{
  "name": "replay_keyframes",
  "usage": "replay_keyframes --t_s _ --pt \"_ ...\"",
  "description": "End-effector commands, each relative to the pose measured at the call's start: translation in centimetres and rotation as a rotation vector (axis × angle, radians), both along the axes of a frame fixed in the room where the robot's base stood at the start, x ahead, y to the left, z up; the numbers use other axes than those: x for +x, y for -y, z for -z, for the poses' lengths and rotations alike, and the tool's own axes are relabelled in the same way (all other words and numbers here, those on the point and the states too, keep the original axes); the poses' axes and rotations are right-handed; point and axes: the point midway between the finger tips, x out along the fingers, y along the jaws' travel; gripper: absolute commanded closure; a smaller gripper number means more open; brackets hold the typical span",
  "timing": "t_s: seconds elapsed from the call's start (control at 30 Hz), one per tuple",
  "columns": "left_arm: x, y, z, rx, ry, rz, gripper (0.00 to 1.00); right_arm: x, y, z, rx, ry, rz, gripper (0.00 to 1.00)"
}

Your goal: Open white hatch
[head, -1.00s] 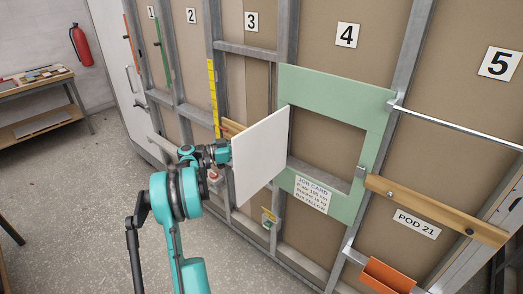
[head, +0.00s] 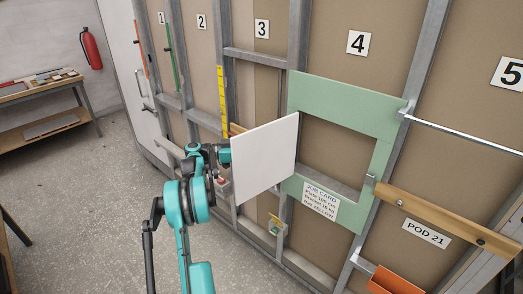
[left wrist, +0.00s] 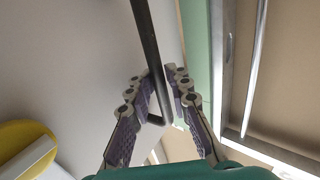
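The white hatch (head: 265,157) stands swung out from the green panel (head: 340,100), hinged near the left edge of the panel's square opening. The opening (head: 335,150) shows partly beside it. In the head view my left arm reaches the hatch's outer left edge, and its fingers are hidden behind the hatch. In the left wrist view the fingers of my left gripper (left wrist: 160,85) close from both sides around a dark bar handle (left wrist: 148,40) beside the hatch's pale face (left wrist: 70,60). My right gripper is not in view.
A job card (head: 320,200) is on the green panel's lower part. A wooden rail (head: 440,215), a metal bar (head: 465,134) and an orange bin (head: 395,280) lie to the right. A yellow strip (head: 222,100) is on the wall left of the hatch.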

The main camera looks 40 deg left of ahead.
Motion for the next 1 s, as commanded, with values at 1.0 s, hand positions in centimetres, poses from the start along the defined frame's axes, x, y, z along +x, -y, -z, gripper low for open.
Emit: replay_keyframes --t_s 1.0 --pt "-8.7 -7.1 -0.1 -0.001 0.001 -0.002 0.68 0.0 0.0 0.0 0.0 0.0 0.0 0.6"
